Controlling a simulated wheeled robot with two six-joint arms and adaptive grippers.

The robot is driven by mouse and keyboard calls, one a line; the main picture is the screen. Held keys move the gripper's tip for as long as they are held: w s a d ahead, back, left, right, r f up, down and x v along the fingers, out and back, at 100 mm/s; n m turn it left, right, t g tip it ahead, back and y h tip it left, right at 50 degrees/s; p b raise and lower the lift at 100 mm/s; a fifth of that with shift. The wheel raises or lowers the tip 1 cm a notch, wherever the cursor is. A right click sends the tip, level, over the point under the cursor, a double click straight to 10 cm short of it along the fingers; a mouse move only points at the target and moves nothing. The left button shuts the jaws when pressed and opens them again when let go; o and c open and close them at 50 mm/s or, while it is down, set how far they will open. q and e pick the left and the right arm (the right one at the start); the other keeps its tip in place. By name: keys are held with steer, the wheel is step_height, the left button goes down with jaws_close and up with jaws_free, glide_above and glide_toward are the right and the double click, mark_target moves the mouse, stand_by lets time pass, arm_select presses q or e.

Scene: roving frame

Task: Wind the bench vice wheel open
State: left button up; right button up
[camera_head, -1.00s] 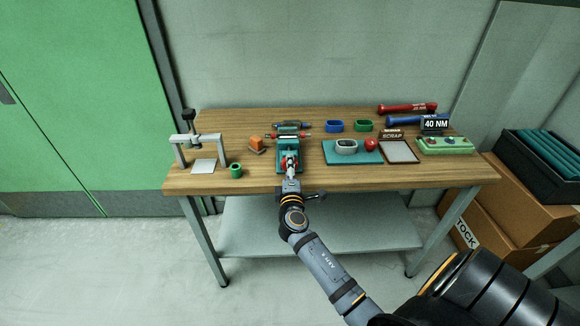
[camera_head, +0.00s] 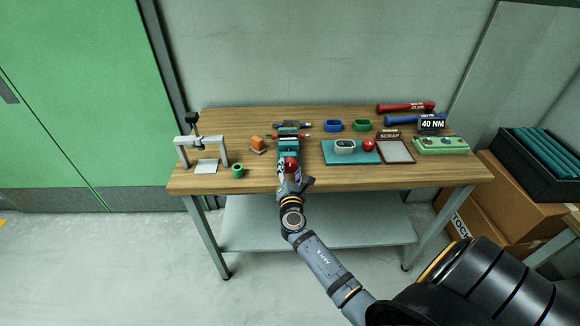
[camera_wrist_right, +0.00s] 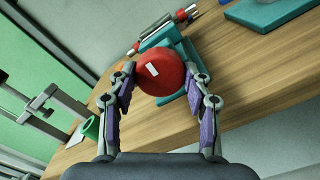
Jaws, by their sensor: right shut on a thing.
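The teal bench vice (camera_head: 294,155) stands at the front middle of the wooden bench. Its red wheel (camera_head: 291,163) faces me, and it also shows in the right wrist view as a round red wheel (camera_wrist_right: 161,72) with a white mark. My right gripper (camera_head: 289,173) is at the wheel. In the right wrist view its two fingers (camera_wrist_right: 167,88) are on either side of the wheel and shut on it. The wheel hides part of the vice behind it. My left gripper is in no view.
A grey press frame (camera_head: 203,138) is farther left.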

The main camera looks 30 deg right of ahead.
steer(key=n+p, duration=0.2)
steer(key=n, duration=0.2)
steer(key=shift+n, duration=0.3)
steer(key=n+p, duration=0.2)
steer(key=n, duration=0.2)
steer(key=shift+n, duration=0.3)
steer(key=n+p, duration=0.3)
steer(key=n, duration=0.2)
steer(key=shift+f+n+p, duration=0.15)
steer(key=shift+n+p, duration=0.55)
steer(key=shift+n, duration=1.2)
steer(key=shift+s, duration=0.1)
steer(key=o, duration=1.2)
steer(key=shift+c, duration=0.2)
